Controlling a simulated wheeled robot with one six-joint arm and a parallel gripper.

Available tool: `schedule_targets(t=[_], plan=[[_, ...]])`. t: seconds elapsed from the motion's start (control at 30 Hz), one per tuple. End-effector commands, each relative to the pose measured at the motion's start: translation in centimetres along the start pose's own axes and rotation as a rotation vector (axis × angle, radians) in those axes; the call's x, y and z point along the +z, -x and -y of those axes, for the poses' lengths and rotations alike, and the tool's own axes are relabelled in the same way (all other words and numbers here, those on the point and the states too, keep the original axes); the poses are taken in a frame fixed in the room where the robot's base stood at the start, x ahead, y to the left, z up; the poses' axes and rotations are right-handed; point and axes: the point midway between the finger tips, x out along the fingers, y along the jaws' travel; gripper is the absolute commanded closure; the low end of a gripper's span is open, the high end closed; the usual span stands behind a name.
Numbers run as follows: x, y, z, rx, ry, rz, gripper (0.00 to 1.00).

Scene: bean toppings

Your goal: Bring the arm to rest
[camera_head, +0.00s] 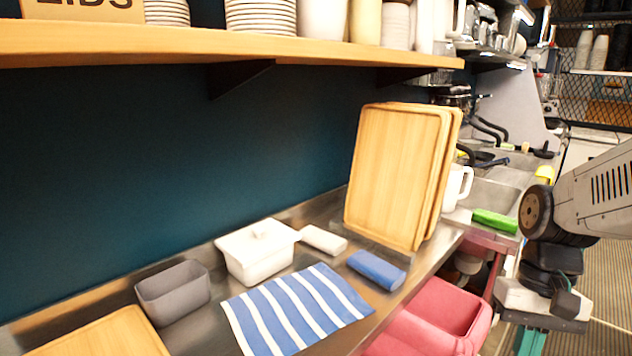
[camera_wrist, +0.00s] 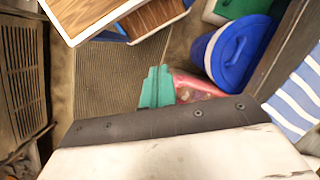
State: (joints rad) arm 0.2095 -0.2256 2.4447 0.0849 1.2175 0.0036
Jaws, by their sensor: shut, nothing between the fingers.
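My arm hangs at the right side of the head view, off the front edge of the counter. My gripper (camera_head: 530,342) points down there, its teal fingers partly cut off by the bottom edge. In the wrist view, the teal fingers of my gripper (camera_wrist: 157,86) are together with nothing between them. They are over the floor, apart from the counter and its objects.
The steel counter (camera_head: 335,268) holds a grey bin (camera_head: 172,292), a white lidded container (camera_head: 257,252), a striped cloth (camera_head: 296,308), a blue block (camera_head: 377,270) and upright wooden boards (camera_head: 397,175). Pink bins (camera_head: 440,312) sit below its edge. A blue lidded bin (camera_wrist: 235,52) shows in the wrist view.

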Motion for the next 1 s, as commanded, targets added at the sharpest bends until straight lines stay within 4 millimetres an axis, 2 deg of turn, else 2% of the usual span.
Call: schedule_targets(t=[0.03,0.2,0.4,0.6,1.0], plan=[[1.4,0.6,0.2,0.023,0.031,-0.042,1.00],[5.1,2.0,0.5,0.086,0.122,-0.172,1.00],[8.0,3.5,1.4,0.099,0.203,-0.323,1.00],[9.1,4.8,2.0,0.094,0.249,-0.403,1.00],[9.1,4.8,2.1,0.094,0.255,-0.406,1.00]])
